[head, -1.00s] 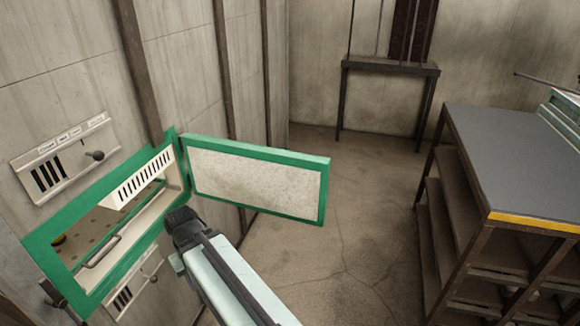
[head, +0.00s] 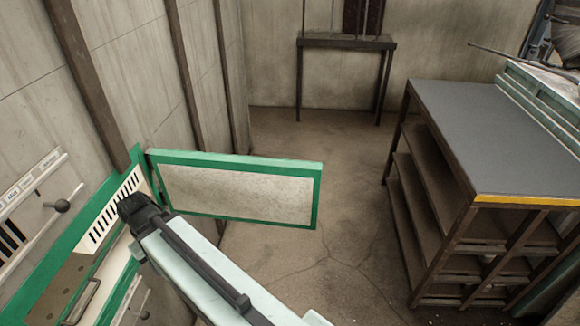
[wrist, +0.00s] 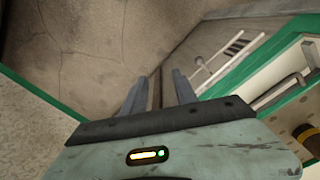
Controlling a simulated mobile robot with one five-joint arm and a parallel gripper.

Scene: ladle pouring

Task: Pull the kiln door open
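The kiln door (head: 235,193) has a green frame and a pale speckled panel. It stands swung wide open, sticking out from the left wall. The green-framed kiln opening (head: 62,250) is in the wall at lower left. My gripper (head: 135,204) is in front of the opening, near the hinge side of the door; in the head view its fingers are hard to make out. In the wrist view my gripper (wrist: 158,92) has its two fingers apart with nothing between them. The door (wrist: 30,135) is at the left there, and the opening's green frame (wrist: 265,62) at the right.
A control panel with a knob (head: 62,205) is on the wall at left. A grey-topped workbench (head: 490,135) with shelves stands at right. A small dark table (head: 345,43) is against the back wall. The floor (head: 345,225) between door and workbench is clear.

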